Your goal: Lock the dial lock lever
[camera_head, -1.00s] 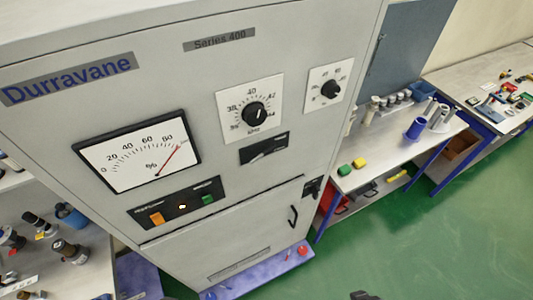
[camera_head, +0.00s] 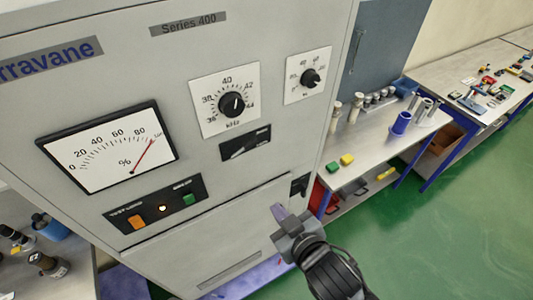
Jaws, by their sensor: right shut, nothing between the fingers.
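A black plate with a slanted lever (camera_head: 245,143) sits on the grey cabinet's front, below the large kHz dial (camera_head: 232,104); its small lettering is too fine to read. The lever slopes from lower left to upper right. A smaller black dial (camera_head: 310,77) is up and to the right. My right gripper (camera_head: 279,211) is shut and empty, pointing up at the cabinet front. In the picture it is below and right of the lever plate, apart from it. My left gripper is not in view.
A percent meter (camera_head: 108,147) and a panel with an orange button (camera_head: 138,222) and a green button (camera_head: 189,199) are at left. A lower door (camera_head: 215,230) is partly behind my right gripper. Benches (camera_head: 390,140) with parts stand at right; green floor (camera_head: 440,230) is clear.

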